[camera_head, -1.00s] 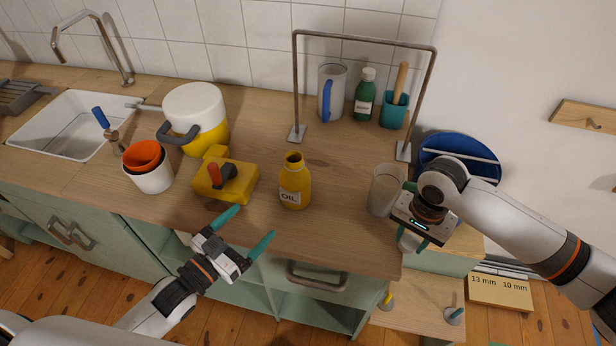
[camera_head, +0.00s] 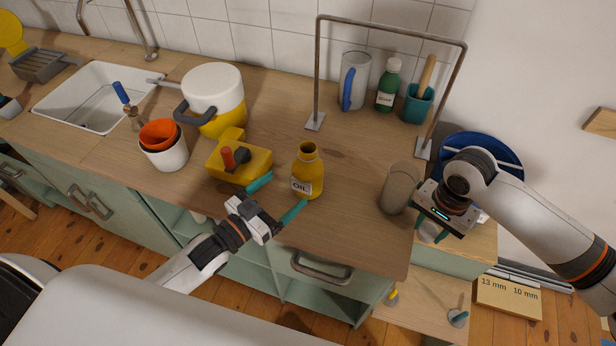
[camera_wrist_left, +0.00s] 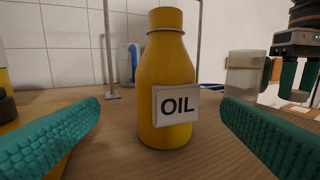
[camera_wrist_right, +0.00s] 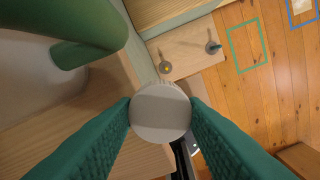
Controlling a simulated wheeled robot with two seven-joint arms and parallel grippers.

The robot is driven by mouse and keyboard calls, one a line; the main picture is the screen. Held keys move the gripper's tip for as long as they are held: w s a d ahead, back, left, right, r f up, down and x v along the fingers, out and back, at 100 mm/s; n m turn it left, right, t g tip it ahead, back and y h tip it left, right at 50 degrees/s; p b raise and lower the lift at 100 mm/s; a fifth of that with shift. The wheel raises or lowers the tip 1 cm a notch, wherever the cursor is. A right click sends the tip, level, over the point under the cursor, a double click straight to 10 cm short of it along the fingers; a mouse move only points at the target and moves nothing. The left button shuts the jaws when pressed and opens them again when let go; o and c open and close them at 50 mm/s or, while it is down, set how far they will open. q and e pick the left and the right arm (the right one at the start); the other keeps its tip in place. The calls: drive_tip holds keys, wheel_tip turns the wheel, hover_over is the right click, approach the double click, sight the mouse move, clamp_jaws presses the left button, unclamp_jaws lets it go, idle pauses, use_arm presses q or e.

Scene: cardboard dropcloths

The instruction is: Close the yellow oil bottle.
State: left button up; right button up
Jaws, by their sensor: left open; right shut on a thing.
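The yellow oil bottle (camera_head: 307,165) stands upright on the counter with an "OIL" label and a dark open mouth. It also shows in the left wrist view (camera_wrist_left: 165,75), ahead of and between the fingers. My left gripper (camera_head: 277,197) is open and empty at the bottle's near left side, apparently not touching it. My right gripper (camera_head: 432,230) is shut on a round pale grey piece (camera_wrist_right: 160,113), held off the counter's right end. The piece looks like a cap, but its underside is hidden.
A yellow block (camera_head: 238,160) with a red knob sits left of the bottle. A grey cup (camera_head: 399,188) stands beside my right gripper. A metal frame (camera_head: 318,75) rises behind. Counter between bottle and cup is clear.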

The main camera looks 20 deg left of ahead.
sight(296, 181)
use_arm(q)
drive_tip(key=x, duration=0.3)
drive_tip(key=shift+w+d, duration=0.15)
drive_tip(key=shift+w, duration=0.05)
use_arm(e)
drive_tip(key=shift+r, duration=0.35)
use_arm(q)
drive_tip(key=shift+w+d+r+p, duration=0.1)
drive_tip(key=shift+w+d+p, duration=0.15)
drive_tip(key=shift+p, duration=0.2)
use_arm(e)
drive_tip(key=shift+r, duration=0.25)
use_arm(q)
drive_tip(key=p+x, duration=0.1)
drive_tip(key=x, duration=0.2)
drive_tip(key=shift+w+d, duration=0.25)
drive_tip(key=shift+d, duration=0.05)
use_arm(e)
drive_tip(key=shift+r, duration=0.6)
use_arm(q)
drive_tip(key=shift+w+d, duration=0.2)
drive_tip(key=shift+w, duration=0.2)
drive_tip(key=shift+s, duration=0.1)
